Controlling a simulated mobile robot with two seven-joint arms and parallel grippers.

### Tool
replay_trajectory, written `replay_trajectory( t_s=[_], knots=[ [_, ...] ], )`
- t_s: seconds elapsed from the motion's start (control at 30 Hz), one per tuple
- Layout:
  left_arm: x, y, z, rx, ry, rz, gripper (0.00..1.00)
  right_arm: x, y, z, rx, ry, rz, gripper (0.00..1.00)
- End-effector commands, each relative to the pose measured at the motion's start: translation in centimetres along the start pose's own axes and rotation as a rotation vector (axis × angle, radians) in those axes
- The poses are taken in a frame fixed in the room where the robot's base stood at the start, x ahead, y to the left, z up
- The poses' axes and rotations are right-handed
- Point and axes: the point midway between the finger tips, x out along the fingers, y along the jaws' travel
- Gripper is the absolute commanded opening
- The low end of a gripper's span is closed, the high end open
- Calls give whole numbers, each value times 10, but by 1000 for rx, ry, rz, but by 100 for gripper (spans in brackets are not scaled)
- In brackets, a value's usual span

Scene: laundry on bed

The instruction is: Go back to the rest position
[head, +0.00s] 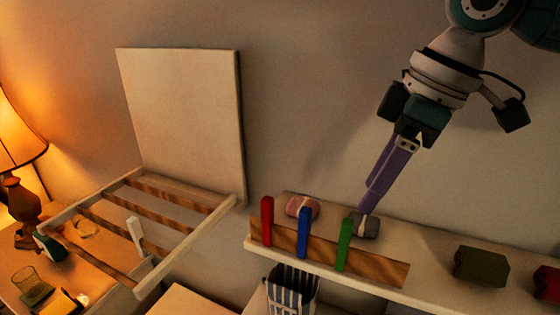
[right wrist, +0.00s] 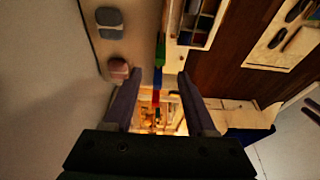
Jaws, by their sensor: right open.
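My right gripper (head: 367,203) comes in from the upper right with its purple fingers pointing down at the wall shelf. Its tips are close to the grey bundle (head: 366,226), just behind the green peg (head: 344,244). I cannot tell in the head view whether they touch the bundle. In the right wrist view, the two fingers of the right gripper (right wrist: 158,88) stand apart with nothing held between them. There the grey bundle (right wrist: 109,17) lies off to the upper left of the fingers, with the pink bundle (right wrist: 118,69) by the left finger.
The shelf (head: 420,262) carries a wooden rail (head: 380,268) with red (head: 267,222), blue (head: 304,232) and green pegs, a dark green block (head: 480,266) and a red block (head: 546,284). A slatted wooden rack (head: 160,275) and a lamp (head: 20,140) stand left. Bare wall lies above the shelf.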

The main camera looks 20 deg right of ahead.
Motion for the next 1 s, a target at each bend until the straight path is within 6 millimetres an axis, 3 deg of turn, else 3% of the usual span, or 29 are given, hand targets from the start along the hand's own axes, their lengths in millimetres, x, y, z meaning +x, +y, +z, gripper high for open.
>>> replay_trajectory(
  t_s=[0.2,0.67,0.77,0.9,1.0],
  knots=[
    [2,0,1,0,0,0,55,-8,-1,0,-1,-1,-1,56],
    [2,-2,1,8,-1,-7,55,-2,-7,0,-12,-3,-6,56],
    [2,-2,1,9,-1,-8,55,18,-31,0,-48,-7,-22,56],
    [2,-3,1,10,-2,-9,55,56,-94,3,-86,20,-46,56],
    [2,-3,1,10,-2,-9,55,71,-137,9,-43,63,-42,56]
  ],
)
